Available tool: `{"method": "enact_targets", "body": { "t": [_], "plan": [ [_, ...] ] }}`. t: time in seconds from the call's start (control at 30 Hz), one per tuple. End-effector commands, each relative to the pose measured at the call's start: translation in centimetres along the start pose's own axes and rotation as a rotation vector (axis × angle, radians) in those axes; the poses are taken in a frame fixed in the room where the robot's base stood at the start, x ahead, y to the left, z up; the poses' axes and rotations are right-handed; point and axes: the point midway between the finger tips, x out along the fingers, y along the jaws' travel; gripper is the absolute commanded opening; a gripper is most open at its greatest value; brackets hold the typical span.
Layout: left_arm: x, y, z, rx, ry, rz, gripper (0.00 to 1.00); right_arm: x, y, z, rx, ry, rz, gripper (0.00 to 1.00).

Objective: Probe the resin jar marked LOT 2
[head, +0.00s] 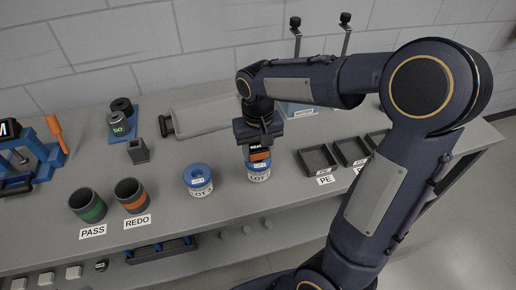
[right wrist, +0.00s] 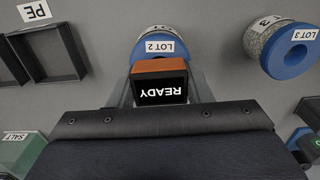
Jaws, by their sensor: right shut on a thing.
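The LOT 2 jar (head: 259,175) stands on the bench, white-labelled with a blue ring lid. It also shows in the right wrist view (right wrist: 160,45). My right gripper (head: 258,146) is directly above it, shut on a dark and orange probe (right wrist: 159,82) whose screen reads READY. The probe (head: 259,155) overlaps the jar's lid in both views. Its tip is hidden, so I cannot tell whether it is inside the jar's opening. A similar jar, LOT 3 (head: 198,181), stands to the left, and also shows in the right wrist view (right wrist: 290,50). My left gripper is not in view.
A green-banded PASS cup (head: 87,206) and an orange-banded REDO cup (head: 131,196) stand at front left. Dark open trays (head: 318,160), one labelled PE, lie to the right. A blue rack (head: 40,160) is at far left.

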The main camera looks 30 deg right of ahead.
Motion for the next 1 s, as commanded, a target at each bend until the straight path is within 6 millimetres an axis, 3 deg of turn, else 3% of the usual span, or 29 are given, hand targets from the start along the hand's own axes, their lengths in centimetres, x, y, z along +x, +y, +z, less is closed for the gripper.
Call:
{"method": "enact_targets", "body": {
  "t": [0.07, 0.1, 0.27, 0.63, 1.0],
  "plan": [
    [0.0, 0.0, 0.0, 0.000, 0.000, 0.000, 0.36, 0.0, 0.0, 0.0, 0.000, 0.000, 0.000, 0.22],
    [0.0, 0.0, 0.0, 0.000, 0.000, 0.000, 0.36, 0.0, 0.0, 0.0, 0.000, 0.000, 0.000, 0.49],
    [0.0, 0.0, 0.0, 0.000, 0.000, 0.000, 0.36, 0.0, 0.0, 0.0, 0.000, 0.000, 0.000, 0.70],
    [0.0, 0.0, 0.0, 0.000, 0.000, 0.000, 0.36, -0.7, 0.0, -0.1, 0.000, 0.003, -0.001, 0.70],
    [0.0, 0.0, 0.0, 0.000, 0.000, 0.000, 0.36, -6.6, 0.0, -0.1, 0.000, 0.004, -0.001, 0.70]
  ]
}}
